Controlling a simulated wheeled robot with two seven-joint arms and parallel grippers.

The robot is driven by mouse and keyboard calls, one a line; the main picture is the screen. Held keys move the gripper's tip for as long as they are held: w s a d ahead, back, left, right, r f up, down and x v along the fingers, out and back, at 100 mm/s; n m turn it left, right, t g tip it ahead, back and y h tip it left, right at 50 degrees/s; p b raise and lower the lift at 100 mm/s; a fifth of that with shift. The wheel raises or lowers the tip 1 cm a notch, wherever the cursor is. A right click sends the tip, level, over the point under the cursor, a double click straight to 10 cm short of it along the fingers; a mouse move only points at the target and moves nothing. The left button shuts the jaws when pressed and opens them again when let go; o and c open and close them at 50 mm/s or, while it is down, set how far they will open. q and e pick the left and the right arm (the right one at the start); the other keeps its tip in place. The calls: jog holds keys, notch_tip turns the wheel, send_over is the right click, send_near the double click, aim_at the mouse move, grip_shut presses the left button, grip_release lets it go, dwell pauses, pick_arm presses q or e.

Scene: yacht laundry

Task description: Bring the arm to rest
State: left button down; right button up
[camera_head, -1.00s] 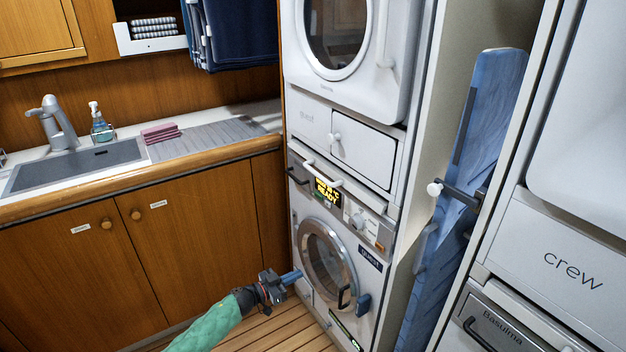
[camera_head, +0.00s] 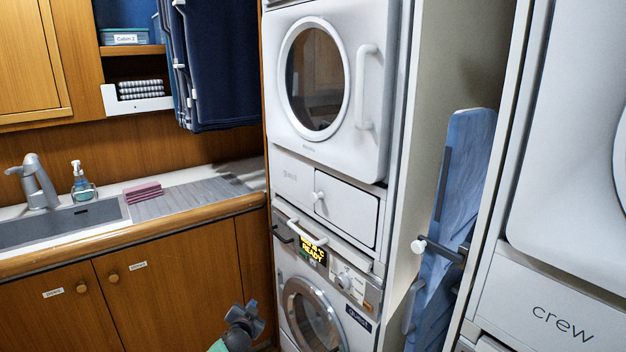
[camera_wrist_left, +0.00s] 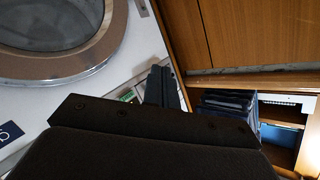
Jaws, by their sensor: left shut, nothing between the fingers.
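My left gripper (camera_head: 243,318) shows at the bottom of the head view, in front of the wooden cabinet and to the left of the lower washing machine (camera_head: 312,318). Its jaws are shut and hold nothing. In the left wrist view, the closed fingers (camera_wrist_left: 162,86) point away from the camera, with the washer's round door (camera_wrist_left: 62,40) at upper left. Most of my left arm is below the head view's edge. My right gripper is not in view.
A sink (camera_head: 62,224) and counter with a folded pink cloth (camera_head: 143,193) stand at left. A dryer (camera_head: 330,85) sits above the washer. A blue ironing board (camera_head: 462,180) stands upright in the gap at right. Dark towels (camera_head: 215,65) hang at top.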

pick_arm(q)
jog(key=s+d+r+n+g, duration=0.1)
jog(key=s+d+n+g, duration=0.3)
jog(key=s, duration=1.4)
jog(key=s+d+r+m+g, duration=0.15)
jog(key=s+g, duration=0.35)
jog(key=s, duration=1.3)
jog(key=s+f+g, duration=0.1)
jog(key=s+f, duration=0.2)
jog(key=s, duration=0.4)
jog(key=s+f+n+g, duration=0.1)
jog(key=s+f, duration=0.1)
jog(key=s, duration=0.5)
jog(key=s+f+n+g+h, duration=0.1)
jog(key=s+f+g, duration=0.1)
jog(key=s, duration=0.5)
jog(key=shift+s+f+p, duration=0.15)
jog(key=shift+f+p, duration=0.25)
jog(key=shift+f, duration=0.45)
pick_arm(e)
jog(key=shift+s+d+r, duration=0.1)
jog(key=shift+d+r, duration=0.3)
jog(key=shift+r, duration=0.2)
pick_arm(q)
jog(key=shift+d+n, duration=0.1)
jog(key=shift+n, duration=0.25)
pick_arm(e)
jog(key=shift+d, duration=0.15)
